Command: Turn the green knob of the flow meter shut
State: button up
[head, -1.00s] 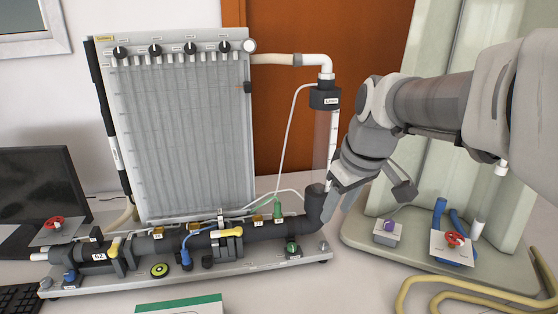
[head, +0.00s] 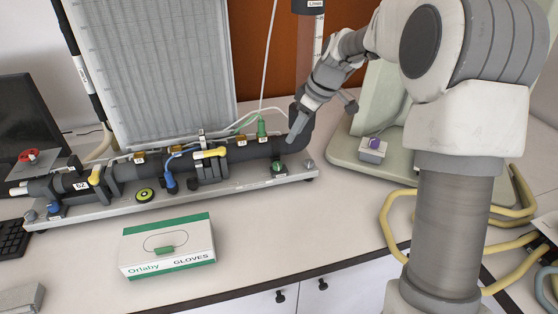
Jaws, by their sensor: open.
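The small round green knob (head: 278,166) sits on a dark block on the grey base rail, near the rail's right end. The flow meter tube (head: 318,40), clear with a scale and a black collar, stands above the black pipe elbow and is partly cut off at the top. My gripper (head: 324,117) is open and empty, above and to the right of the knob. One finger overlaps the black elbow in the picture; I cannot tell whether it touches. The other finger points out to the right.
A green fitting (head: 262,129) stands on the black pipe behind the knob. A gloves box (head: 168,248) lies in front of the rail. A purple knob (head: 375,143) sits on the pale stand at right. The bench right of the box is clear.

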aim_at(278, 164)
jog(key=x, duration=1.3)
jog(key=shift+f, duration=0.2)
jog(key=shift+c, duration=0.3)
grip_shut()
